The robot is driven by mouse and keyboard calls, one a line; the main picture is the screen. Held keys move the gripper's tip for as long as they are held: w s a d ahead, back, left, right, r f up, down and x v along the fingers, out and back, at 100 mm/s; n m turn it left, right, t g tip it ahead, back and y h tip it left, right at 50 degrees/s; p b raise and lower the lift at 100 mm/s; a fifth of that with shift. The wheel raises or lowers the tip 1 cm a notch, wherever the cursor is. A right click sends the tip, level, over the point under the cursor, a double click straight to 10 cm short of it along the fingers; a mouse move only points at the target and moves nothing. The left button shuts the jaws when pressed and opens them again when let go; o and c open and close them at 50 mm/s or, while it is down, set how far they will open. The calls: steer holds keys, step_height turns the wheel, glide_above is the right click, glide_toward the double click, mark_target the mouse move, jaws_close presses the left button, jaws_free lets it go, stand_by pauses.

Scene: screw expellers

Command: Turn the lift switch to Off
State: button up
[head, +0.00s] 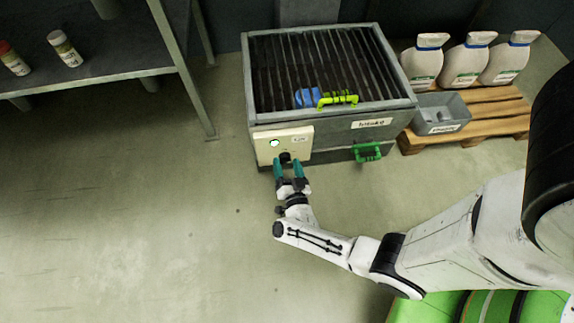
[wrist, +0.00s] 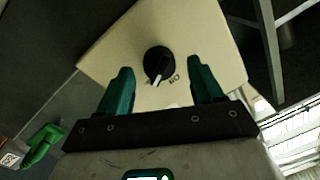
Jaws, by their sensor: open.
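The lift switch is a black rotary knob with a pale pointer line, on a cream panel. In the wrist view the knob (wrist: 158,62) sits between and a little beyond the fingertips. Small lettering beside it is too small to read surely. In the head view the cream panel (head: 297,134) is on the front left of the grey machine, with a lit green light (head: 275,143) and the knob (head: 285,157) low on it. My gripper (head: 288,166) has green fingers spread open around the knob's sides; they also show in the wrist view (wrist: 160,85). I cannot tell whether they touch it.
The machine (head: 400,106) has a slatted top with a blue item and a yellow-green handle (head: 338,99), and a green front handle (head: 367,151). A pallet (head: 502,110) with white jugs and a grey bin (head: 442,113) stands right. A shelf (head: 115,62) stands left. Floor in front is clear.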

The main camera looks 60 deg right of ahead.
steer(key=shift+w+d, duration=0.2)
steer(key=shift+d, duration=0.1)
steer(key=shift+c, duration=0.2)
steer(key=c, duration=1)
steer(key=shift+n, duration=0.3)
steer(key=shift+r+n+p, duration=0.15)
steer(key=shift+n+p, duration=0.65)
steer(key=shift+n, duration=0.1)
steer(key=n+p, duration=0.1)
steer(key=n, duration=0.2)
steer(key=shift+a+n, duration=0.1)
steer(key=shift+n, duration=0.2)
steer(key=n+g+p, duration=0.1)
steer(key=n+p, duration=0.1)
steer(key=n, duration=0.3)
steer(key=shift+w, duration=0.1)
steer(key=shift+n, duration=0.3)
